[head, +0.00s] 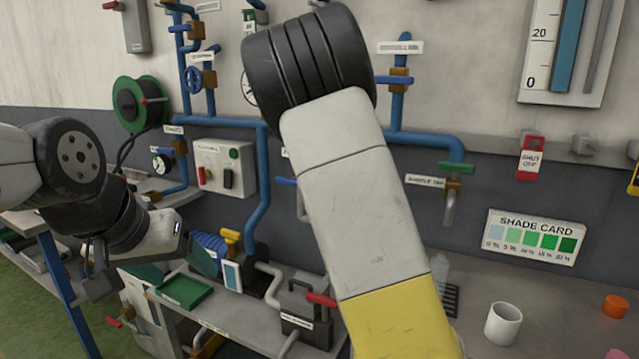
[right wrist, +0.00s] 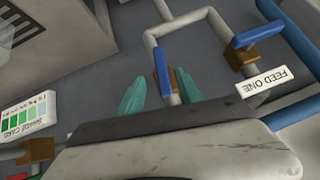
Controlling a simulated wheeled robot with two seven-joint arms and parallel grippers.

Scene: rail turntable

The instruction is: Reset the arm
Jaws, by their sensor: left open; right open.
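My left arm comes in from the left in the head view. Its gripper (head: 176,266) points down over the bench, with its two teal fingers apart and nothing seen between them. My right arm, white with a yellow band, rises through the middle of the head view and hides part of the wall and bench. The right gripper is outside that view. In the right wrist view the right gripper (right wrist: 159,90) is open, its teal fingertips apart. A grey pipe with a blue handle shows between and beyond them; I cannot tell how far away it is.
A second blue valve handle (right wrist: 259,34) is by the FEED ONE label (right wrist: 264,81). A green tray (head: 184,291), a black toolbox (head: 305,318) and a white cup (head: 503,323) stand on the bench. Blue pipes (head: 262,180) and a shade card (head: 530,237) line the wall.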

